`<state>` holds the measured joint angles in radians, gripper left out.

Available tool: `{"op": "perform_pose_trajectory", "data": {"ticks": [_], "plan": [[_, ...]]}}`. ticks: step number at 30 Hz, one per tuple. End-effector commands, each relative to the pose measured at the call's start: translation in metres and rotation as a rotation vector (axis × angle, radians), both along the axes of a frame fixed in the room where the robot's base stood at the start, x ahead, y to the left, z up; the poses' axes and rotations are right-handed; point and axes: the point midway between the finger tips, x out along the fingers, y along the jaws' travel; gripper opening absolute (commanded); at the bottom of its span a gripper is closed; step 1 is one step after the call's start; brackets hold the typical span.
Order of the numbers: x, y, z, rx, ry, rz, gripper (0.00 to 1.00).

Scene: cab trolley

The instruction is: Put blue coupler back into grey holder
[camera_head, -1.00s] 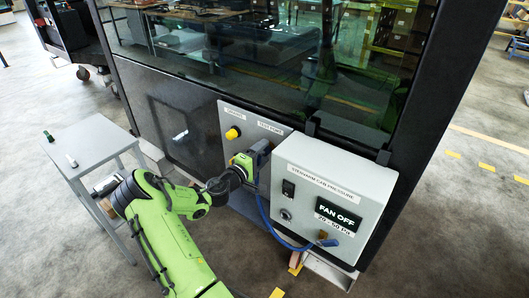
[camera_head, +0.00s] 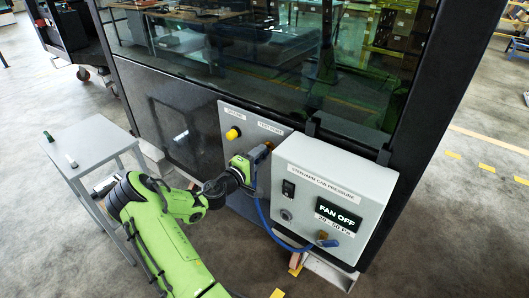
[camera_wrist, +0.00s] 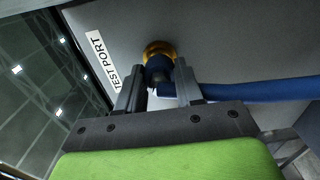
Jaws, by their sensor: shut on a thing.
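My gripper (camera_wrist: 160,82) is shut on the blue coupler (camera_wrist: 158,68), one grey finger on each side. The coupler is at the brass test port (camera_wrist: 157,50) on the grey panel; whether it is fully seated on the port I cannot tell. A blue hose (camera_wrist: 255,90) leads from the coupler to the right. In the head view my gripper (camera_head: 262,156) is at the panel, left of the pressure box, and largely hides the coupler. The hose (camera_head: 275,235) hangs in a loop to the lower part of the box. I cannot make out the grey holder.
The pressure box (camera_head: 335,190), reading FAN OFF, stands out just right of my gripper. A yellow knob (camera_head: 232,133) is to the left on the panel (camera_head: 245,120). A small grey table (camera_head: 95,145) with small items stands at left. Glass is above.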

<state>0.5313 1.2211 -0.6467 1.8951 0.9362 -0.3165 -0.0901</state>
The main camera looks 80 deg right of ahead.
Motion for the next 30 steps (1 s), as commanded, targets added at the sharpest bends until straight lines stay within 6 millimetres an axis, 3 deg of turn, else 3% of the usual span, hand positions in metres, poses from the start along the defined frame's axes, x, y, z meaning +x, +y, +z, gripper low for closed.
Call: {"op": "perform_pose_trajectory", "data": {"ticks": [30], "plan": [[0.016, 0.038, 0.0, -0.002, 0.001, 0.0, 0.0]]}}
